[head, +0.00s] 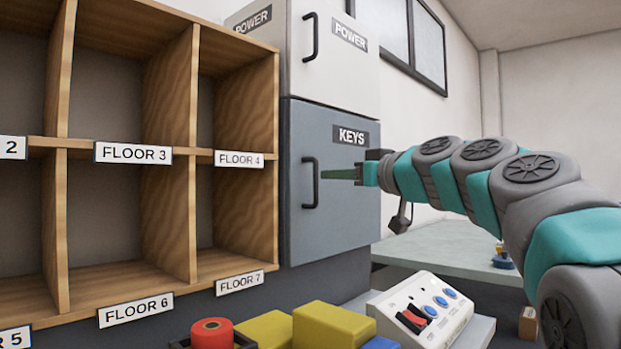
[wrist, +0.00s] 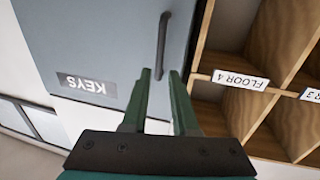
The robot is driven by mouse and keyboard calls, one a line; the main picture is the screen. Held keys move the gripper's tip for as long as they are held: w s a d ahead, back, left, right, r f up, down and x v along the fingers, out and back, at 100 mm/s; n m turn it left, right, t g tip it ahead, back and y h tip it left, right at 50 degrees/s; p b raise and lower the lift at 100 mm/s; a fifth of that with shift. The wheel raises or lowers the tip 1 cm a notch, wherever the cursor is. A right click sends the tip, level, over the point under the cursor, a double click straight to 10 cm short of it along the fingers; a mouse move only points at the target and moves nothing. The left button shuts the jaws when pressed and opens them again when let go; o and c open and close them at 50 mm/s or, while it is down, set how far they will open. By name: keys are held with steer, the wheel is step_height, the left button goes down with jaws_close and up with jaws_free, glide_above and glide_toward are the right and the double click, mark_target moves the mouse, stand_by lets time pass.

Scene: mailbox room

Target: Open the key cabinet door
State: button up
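The key cabinet (head: 335,225) is a grey-blue box with a KEYS label (head: 350,136) on its door. The door looks shut. Its dark upright bar handle (head: 312,184) is on the door's left side; it also shows in the wrist view (wrist: 163,45). My gripper (head: 325,174) reaches in from the right, its green fingers pointing left at the handle's middle. In the wrist view my gripper (wrist: 160,75) has a gap between its fingertips, and one end of the handle shows in that gap. I cannot tell whether the fingers are around the handle or just short of it.
A white POWER cabinet (head: 335,60) sits above. Wooden pigeonholes (head: 190,150) with floor labels stand close on the left. Below are yellow blocks (head: 330,325), a red roll (head: 212,333) and a white button box (head: 420,310). A pale table (head: 450,250) stands behind my arm.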

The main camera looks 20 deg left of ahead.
mark_target(316, 200)
steer(key=p+x, duration=0.2)
steer(key=x, duration=0.5)
steer(key=shift+w+a+f, duration=0.1)
steer(key=shift+w, duration=0.05)
jaws_close()
stand_by(1.2)
